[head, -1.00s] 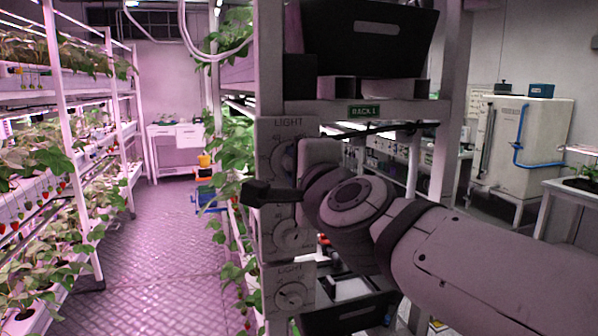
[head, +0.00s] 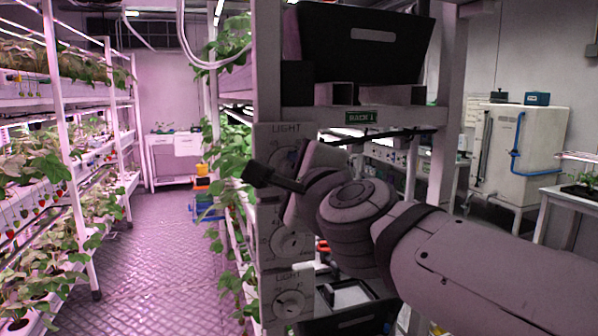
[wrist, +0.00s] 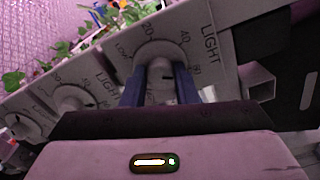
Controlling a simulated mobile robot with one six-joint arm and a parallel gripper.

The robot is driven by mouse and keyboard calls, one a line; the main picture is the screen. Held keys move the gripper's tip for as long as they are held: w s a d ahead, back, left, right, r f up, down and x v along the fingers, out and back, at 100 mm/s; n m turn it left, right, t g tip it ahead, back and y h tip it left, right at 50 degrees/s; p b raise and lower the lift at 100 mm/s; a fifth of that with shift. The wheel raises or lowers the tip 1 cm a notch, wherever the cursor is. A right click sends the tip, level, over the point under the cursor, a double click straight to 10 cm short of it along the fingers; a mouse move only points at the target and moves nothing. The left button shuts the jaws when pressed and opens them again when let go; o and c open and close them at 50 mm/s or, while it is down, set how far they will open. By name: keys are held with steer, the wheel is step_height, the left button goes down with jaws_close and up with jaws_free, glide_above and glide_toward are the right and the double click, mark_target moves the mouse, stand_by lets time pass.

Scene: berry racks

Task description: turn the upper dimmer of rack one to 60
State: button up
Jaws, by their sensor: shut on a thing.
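The upper dimmer is a round grey knob on a pale LIGHT panel (head: 272,133) of rack one. In the wrist view the knob (wrist: 160,88) sits between the two blue fingers of my gripper (wrist: 160,86), which is shut on it. The scale around it shows 20, 40 and what looks like 60. A small dark mark on the knob points right, roughly toward the 60 side; the exact setting cannot be read. In the head view my gripper (head: 292,165) is tilted against the panel and hides much of the knob.
A middle dimmer (head: 291,243) and a lower dimmer (head: 291,303) sit below on the same post. A green RACK 1 label (head: 361,117) and a black crate (head: 362,40) are above my arm. Leaves (head: 228,150) hang left of the post. The aisle floor (head: 160,250) is clear.

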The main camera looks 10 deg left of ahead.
steer(key=o, duration=1)
steer(key=shift+w, duration=0.1)
steer(key=p+v, duration=0.3)
steer(key=v, duration=0.5)
